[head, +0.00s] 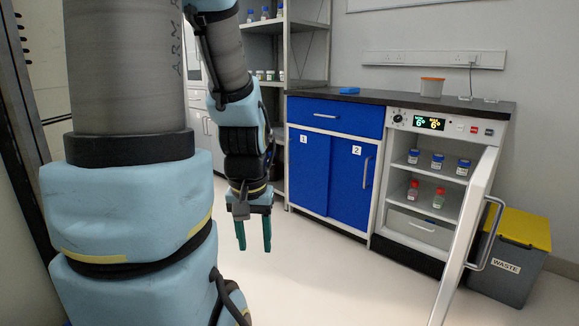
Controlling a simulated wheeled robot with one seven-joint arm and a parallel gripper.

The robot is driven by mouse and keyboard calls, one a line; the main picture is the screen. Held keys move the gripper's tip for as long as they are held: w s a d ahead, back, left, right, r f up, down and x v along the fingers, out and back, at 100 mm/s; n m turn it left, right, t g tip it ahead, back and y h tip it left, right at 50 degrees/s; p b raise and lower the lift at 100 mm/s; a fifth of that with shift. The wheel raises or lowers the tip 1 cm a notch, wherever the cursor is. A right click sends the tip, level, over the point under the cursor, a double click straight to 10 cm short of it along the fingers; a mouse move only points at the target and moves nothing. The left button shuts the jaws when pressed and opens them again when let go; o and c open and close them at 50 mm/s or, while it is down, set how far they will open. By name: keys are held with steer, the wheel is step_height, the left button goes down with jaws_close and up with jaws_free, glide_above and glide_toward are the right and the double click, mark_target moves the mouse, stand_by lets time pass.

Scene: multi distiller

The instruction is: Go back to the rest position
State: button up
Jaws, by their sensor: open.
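My gripper (254,235) hangs from my arm with its two green fingers pointing down, apart and with nothing between them. It is in front of the blue cabinet (326,160), over the pale floor, and touches nothing that I can see.
A small fridge (408,225) stands right of the cabinet, its door (468,225) swung open into the room. Several bottles stand on its shelves. A grey waste bin (508,272) with a yellow lid is behind the door. Shelving (311,55) is at the back. The middle floor (345,280) is clear.

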step_height(320, 180, up, 27)
steer(key=p, duration=2.6)
steer(key=shift+w+d, duration=0.15)
steer(key=shift+w, duration=0.05)
steer(key=shift+d, duration=0.1)
